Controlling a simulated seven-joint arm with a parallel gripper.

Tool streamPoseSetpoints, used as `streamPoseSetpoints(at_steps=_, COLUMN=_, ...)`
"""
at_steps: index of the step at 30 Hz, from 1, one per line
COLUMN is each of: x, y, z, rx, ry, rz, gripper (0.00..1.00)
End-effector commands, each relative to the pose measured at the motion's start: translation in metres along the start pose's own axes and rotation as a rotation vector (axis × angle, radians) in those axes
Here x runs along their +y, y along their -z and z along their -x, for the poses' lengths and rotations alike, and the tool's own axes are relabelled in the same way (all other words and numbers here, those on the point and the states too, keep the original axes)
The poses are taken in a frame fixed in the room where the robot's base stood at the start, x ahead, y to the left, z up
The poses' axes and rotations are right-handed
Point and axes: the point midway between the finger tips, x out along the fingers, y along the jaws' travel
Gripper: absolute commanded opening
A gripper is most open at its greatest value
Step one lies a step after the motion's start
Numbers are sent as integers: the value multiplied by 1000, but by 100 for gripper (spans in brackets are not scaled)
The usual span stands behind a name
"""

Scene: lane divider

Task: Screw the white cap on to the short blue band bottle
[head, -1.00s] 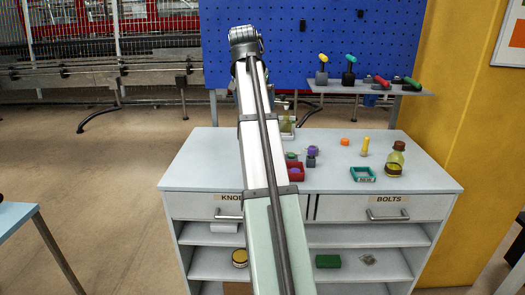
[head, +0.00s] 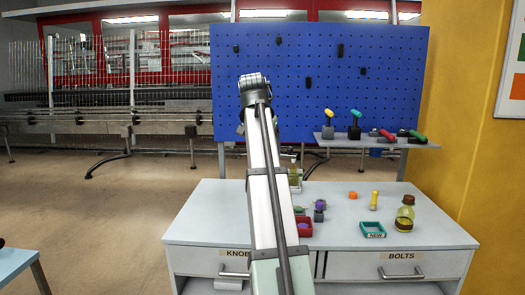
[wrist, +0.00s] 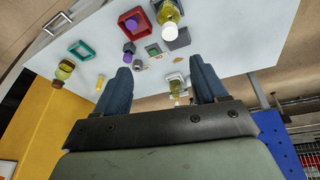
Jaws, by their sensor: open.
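My gripper (wrist: 161,72) is open in the wrist view, its two dark blue fingers apart with nothing held between them. Beyond the fingertips stands a small bottle with pale yellow contents (wrist: 177,83); I cannot make out its band. A nearer bottle with yellow liquid (wrist: 166,10) has a white top (wrist: 169,32) at the upper edge. I cannot tell which is the short blue band bottle, nor whether the white top is the loose cap. In the head view my arm hides my gripper; one bottle (head: 295,176) shows partly behind the arm.
On the bench (head: 350,240) are a red tray (head: 304,227), a teal tray (head: 373,230), an orange piece (head: 353,195), a yellow piece (head: 374,200) and a brown-capped bottle (head: 405,212) at the right. A shelf (head: 385,142) with tools and a blue pegboard (head: 310,85) stand behind.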

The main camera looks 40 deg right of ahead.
Motion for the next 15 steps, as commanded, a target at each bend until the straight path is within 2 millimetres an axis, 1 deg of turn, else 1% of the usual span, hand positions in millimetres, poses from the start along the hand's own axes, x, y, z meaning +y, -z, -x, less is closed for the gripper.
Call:
streamPoseSetpoints(at_steps=1, x=2, y=-5, z=-21, rx=-15, ry=-6, rz=0, gripper=72)
streamPoseSetpoints(at_steps=3, x=1, y=-7, z=-42, rx=-24, ry=-8, rz=0, gripper=72)
streamPoseSetpoints(at_steps=6, x=-2, y=-8, z=-67, rx=-11, ry=4, rz=-2, gripper=72)
streamPoseSetpoints(at_steps=7, x=-4, y=-7, z=-71, rx=4, ry=14, rz=-4, gripper=72)
streamPoseSetpoints(at_steps=10, x=-10, y=5, z=-67, rx=57, ry=45, rz=-16, gripper=72)
streamPoseSetpoints(at_steps=15, x=-13, y=10, z=-75, rx=77, ry=55, rz=-26, gripper=72)
